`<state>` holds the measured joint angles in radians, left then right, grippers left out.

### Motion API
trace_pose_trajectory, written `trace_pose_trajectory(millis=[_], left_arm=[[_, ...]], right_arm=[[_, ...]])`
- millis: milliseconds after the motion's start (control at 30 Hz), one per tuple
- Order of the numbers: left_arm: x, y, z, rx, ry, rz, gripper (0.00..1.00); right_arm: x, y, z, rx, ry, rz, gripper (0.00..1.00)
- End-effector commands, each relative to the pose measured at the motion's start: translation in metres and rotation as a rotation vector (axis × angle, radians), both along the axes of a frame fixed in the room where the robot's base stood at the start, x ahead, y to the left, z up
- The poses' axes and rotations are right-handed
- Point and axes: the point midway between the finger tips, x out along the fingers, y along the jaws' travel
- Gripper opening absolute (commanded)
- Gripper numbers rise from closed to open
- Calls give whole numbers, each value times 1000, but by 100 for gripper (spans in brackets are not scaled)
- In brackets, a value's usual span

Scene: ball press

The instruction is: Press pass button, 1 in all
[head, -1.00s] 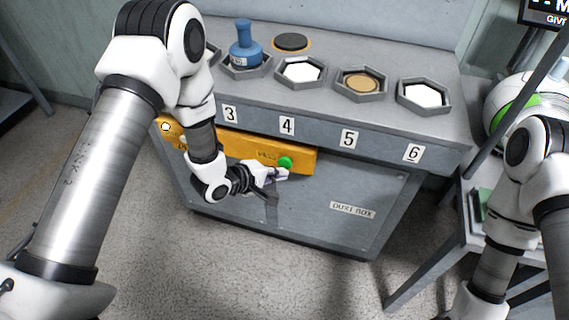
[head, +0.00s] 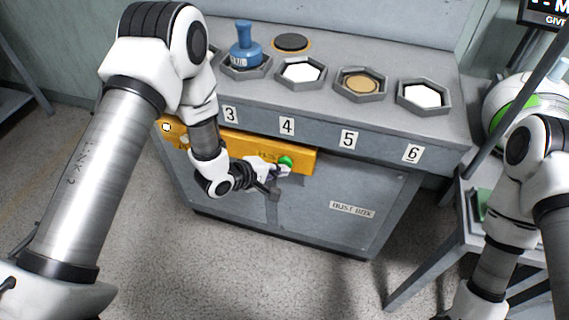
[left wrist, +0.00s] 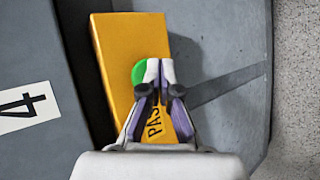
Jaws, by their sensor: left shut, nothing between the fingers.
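The green pass button (head: 285,161) sits near the right end of a yellow panel (head: 305,158) on the front of the grey bench. In the left wrist view the green button (left wrist: 138,72) shows partly, beside and behind the fingertips, on the yellow panel (left wrist: 118,38) with "PAS" lettering visible. My left gripper (head: 284,171) is shut and empty, its fingertips at the lower edge of the button in the head view. It also shows in the left wrist view (left wrist: 159,72). I cannot tell whether the tips touch the button. My right gripper is out of view.
Hexagonal holders line the bench top (head: 320,97), with number labels below. A blue stamp-like tool (head: 244,46) stands in one holder. A dark round pad (head: 291,42) lies behind. A grey side table stands at the right. The floor before the bench is clear.

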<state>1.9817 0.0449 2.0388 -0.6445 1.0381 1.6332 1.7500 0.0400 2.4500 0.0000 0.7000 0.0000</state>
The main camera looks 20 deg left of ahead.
Motion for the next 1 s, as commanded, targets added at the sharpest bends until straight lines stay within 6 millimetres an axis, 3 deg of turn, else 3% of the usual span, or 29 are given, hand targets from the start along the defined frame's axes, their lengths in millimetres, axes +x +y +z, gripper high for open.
trace_pose_trajectory(millis=[633, 1000], left_arm=[[5, 0, 0, -1, -2, 0, 0], [-12, 0, 1, 0, 0, 0, 0]], right_arm=[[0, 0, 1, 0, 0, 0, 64], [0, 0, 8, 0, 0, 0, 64]])
